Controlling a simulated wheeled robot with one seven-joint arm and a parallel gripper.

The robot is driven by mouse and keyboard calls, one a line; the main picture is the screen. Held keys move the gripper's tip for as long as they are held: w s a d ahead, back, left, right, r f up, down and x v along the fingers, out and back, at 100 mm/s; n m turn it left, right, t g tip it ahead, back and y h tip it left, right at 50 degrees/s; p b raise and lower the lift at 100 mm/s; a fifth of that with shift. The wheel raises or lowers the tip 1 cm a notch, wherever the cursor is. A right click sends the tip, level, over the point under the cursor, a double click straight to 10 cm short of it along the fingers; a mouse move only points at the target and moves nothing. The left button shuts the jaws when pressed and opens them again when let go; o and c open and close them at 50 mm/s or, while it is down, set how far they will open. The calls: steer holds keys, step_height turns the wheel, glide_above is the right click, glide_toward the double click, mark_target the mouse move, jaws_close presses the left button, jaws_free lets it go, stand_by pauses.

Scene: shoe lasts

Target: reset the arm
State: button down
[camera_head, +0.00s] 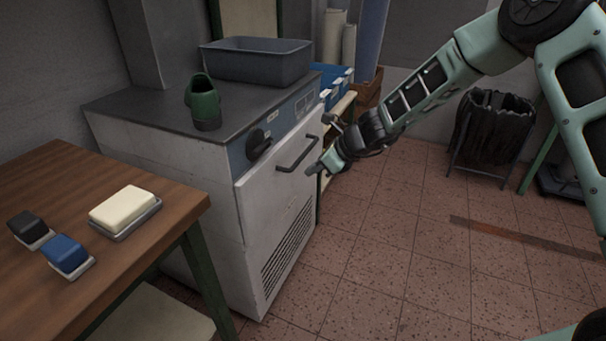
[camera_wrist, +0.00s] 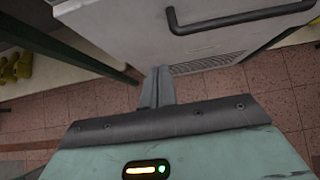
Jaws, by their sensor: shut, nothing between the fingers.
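My gripper (camera_head: 312,170) is in front of the white cabinet's door, close to the right of its dark bar handle (camera_head: 297,154) in the head view. In the wrist view the fingers of my gripper (camera_wrist: 157,84) are together with nothing between them. The handle (camera_wrist: 240,20) shows in the wrist view above and to the right of the fingers, apart from them. The cabinet door (camera_head: 275,195) is closed. My arm reaches in from the upper right.
A black-bagged bin (camera_head: 492,128) stands behind.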

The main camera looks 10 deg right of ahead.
steer(key=s+a+r+n+g, duration=0.2)
steer(key=s+a+r+n, duration=0.2)
steer(key=s+n, duration=0.45)
steer(key=s+a+r+n+g, duration=0.2)
steer(key=s+a+r+n, duration=0.35)
steer(key=s, duration=0.55)
steer(key=s+d+r+n+h, duration=0.1)
steer(key=s+d+n+h, duration=0.15)
steer(key=s+n, duration=0.4)
steer(key=s+d+r+n+g+h, duration=0.1)
steer(key=s+d+n+h, duration=0.1)
steer(key=s+d+n, duration=0.35)
steer(key=s+d+r+n+h, duration=0.1)
steer(key=s+n+h, duration=0.1)
steer(key=s+n, duration=0.6)
step_height(320, 180, up, 12)
steer(key=s+d+m+p, duration=0.1)
steer(key=s+p, duration=0.1)
steer(key=p, duration=1)
steer(key=shift+s+m, duration=0.3)
